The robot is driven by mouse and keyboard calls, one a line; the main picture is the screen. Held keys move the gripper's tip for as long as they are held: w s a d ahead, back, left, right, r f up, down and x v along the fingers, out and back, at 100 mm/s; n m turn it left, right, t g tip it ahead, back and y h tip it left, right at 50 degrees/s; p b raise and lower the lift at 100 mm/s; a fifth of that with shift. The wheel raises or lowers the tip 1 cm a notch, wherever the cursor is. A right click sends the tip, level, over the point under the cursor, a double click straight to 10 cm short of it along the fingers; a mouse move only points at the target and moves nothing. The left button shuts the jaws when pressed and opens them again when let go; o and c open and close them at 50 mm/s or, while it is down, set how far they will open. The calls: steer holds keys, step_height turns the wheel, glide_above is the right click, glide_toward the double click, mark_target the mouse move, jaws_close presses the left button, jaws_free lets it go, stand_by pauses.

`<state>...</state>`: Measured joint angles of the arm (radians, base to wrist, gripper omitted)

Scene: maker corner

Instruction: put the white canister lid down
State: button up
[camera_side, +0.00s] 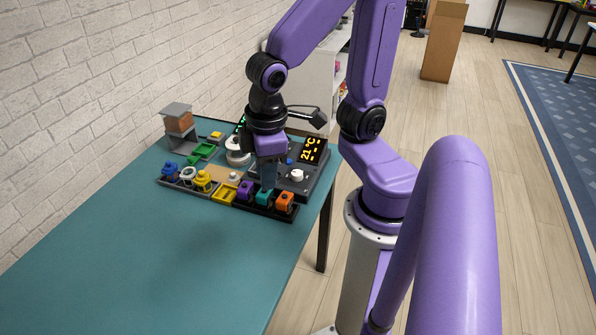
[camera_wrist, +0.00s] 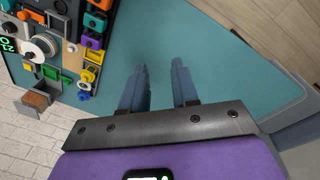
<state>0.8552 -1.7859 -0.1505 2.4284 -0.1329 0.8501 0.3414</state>
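A white round canister (camera_side: 238,158) stands among the parts at the back of the teal table, left of my gripper. Its top part looks like the white lid, but I cannot tell whether the lid is seated. A white round piece, probably the same canister, shows at the upper left of the wrist view (camera_wrist: 42,46). My gripper (camera_side: 268,184) points down over the parts in the side view. In the wrist view my gripper (camera_wrist: 160,72) has its two blue-grey fingers apart, with only teal table visible between them. Nothing is held.
A dark panel (camera_side: 316,172) with an orange display and white knob stands at right. A dark tray (camera_side: 264,209) holds purple, teal and orange pieces. Blue and yellow pieces (camera_side: 204,181) sit further left, near a grey stand (camera_side: 181,141) with a brown block. The table's front (camera_side: 170,260) is clear.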

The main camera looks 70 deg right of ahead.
steer(key=s+r+n+y, duration=0.1)
steer(key=s+n, duration=0.3)
steer(key=s, duration=0.2)
steer(key=shift+s+n+g, duration=0.25)
steer(key=shift+n+g, duration=0.15)
